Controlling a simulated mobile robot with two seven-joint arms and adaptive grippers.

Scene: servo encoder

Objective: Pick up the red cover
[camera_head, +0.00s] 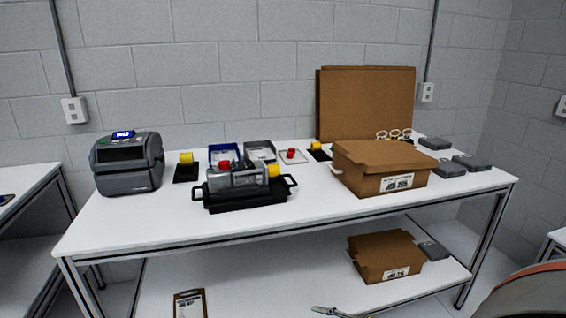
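A red cap-like part (291,152) sits on a small pale tray on the table, behind the black carrier. A second red part (224,166) is on top of the grey motor-like unit (240,178) in the black carrier. I cannot tell which of them is the red cover. A thin pale metallic tip (328,311) at the bottom edge seems to belong to my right gripper, well below and in front of the tabletop. Too little shows to tell its opening. My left gripper is not in view.
The white table (130,222) holds a label printer (127,165) at left, a black carrier with handles (247,202), a blue bin (217,150), a grey bin (259,150) and a cardboard box (382,165). Several grey blocks lie at right. The front left tabletop is clear.

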